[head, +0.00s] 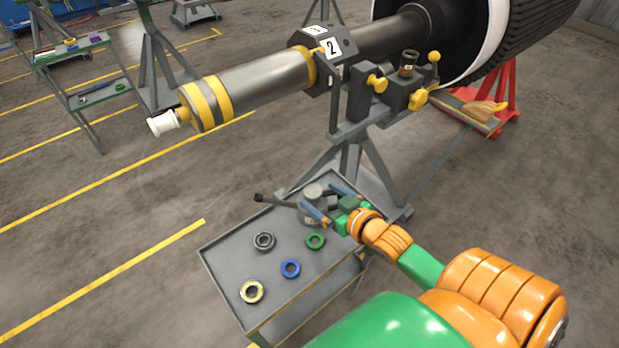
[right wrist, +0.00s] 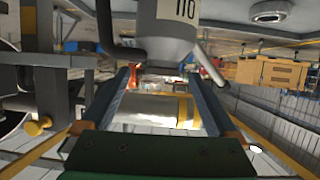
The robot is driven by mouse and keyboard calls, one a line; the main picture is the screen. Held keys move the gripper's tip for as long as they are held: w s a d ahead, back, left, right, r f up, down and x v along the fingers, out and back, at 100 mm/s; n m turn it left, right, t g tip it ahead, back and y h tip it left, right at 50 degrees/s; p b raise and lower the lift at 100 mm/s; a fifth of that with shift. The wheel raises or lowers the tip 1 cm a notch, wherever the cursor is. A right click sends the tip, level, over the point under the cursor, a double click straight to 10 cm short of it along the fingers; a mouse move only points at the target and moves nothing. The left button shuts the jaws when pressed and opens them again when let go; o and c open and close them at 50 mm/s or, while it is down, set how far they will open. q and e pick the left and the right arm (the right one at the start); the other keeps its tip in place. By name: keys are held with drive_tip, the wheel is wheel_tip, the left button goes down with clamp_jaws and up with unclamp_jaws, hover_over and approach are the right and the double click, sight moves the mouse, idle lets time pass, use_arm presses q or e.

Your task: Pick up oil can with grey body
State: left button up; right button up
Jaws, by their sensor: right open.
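The oil can with a grey body (head: 314,195) stands on the grey cart top, with its dark spout pointing left. My right gripper (head: 328,200) is at the can, with its blue-grey fingers open and the can at or between the fingertips. In the right wrist view the can's grey body (right wrist: 170,32), marked 110, shows at the tips of the two spread fingers (right wrist: 162,75). I cannot tell whether either finger touches it. Part of the can is hidden by the gripper in the head view. My left gripper is not in view.
A rotor shaft (head: 265,83) on a grey stand (head: 345,152) rises behind the cart.

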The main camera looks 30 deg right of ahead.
sight(306, 189)
drive_tip(key=x, duration=0.7)
drive_tip(key=shift+a+f, duration=0.25)
clamp_jaws()
